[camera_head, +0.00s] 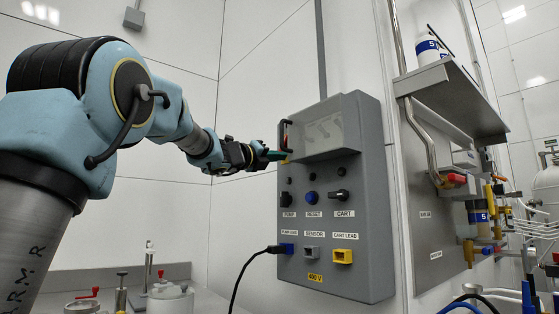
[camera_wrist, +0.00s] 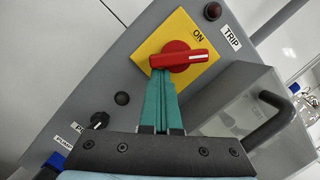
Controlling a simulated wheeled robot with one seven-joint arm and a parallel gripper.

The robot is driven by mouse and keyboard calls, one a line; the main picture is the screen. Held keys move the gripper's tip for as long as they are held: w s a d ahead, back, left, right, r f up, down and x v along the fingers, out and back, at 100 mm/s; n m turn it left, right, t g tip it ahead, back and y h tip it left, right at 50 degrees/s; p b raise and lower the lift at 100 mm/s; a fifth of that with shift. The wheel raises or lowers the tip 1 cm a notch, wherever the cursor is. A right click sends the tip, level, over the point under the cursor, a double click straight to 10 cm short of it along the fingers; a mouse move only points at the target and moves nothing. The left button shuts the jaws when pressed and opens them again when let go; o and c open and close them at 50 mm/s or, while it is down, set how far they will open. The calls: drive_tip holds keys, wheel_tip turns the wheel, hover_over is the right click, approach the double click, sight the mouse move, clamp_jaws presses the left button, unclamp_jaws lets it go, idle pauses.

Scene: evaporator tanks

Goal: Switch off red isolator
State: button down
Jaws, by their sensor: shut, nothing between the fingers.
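The red isolator (camera_wrist: 178,58) is a red rotary handle on a yellow plate (camera_wrist: 182,24) marked ON in the wrist view. Its handle lies nearly level in that picture, with a white mark at its right end. My gripper (camera_wrist: 162,72) is shut and empty, its teal fingers together. The fingertips are at the lower left side of the handle and overlap its edge; I cannot tell whether they touch. In the head view my gripper (camera_head: 282,154) is at the upper left of the grey control box (camera_head: 370,200), and the isolator is mostly hidden there.
A black bar handle (camera_wrist: 272,118) and a clear cover stand close to the right of my fingers. The box has several knobs, with a blue RESET button (camera_head: 311,197). A black cable (camera_head: 245,270) plugs in below. A steel shelf (camera_head: 450,95) is at right.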

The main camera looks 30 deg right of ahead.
drive_tip(key=shift+w+a+m+g+h+b, duration=0.1)
drive_tip(key=shift+w+m+g+h+b, duration=0.15)
drive_tip(key=shift+m+b, duration=0.8)
drive_tip(key=shift+w+a+m+g+h+b, duration=0.15)
drive_tip(key=shift+w+m+b, duration=0.15)
drive_tip(key=shift+m+b, duration=0.75)
drive_tip(key=shift+w+r+m+g+h+b, duration=0.2)
drive_tip(key=shift+m+b, duration=0.25)
drive_tip(key=shift+m, duration=0.4)
drive_tip(key=shift+w+m+g+h+b, duration=0.15)
drive_tip(key=shift+m+g+b, duration=0.25)
drive_tip(key=shift+m, duration=0.4)
drive_tip(key=shift+w+r+m+g+h+b, duration=0.1)
drive_tip(key=shift+w+m+g+b, duration=0.1)
drive_tip(key=shift+m+b, duration=0.45)
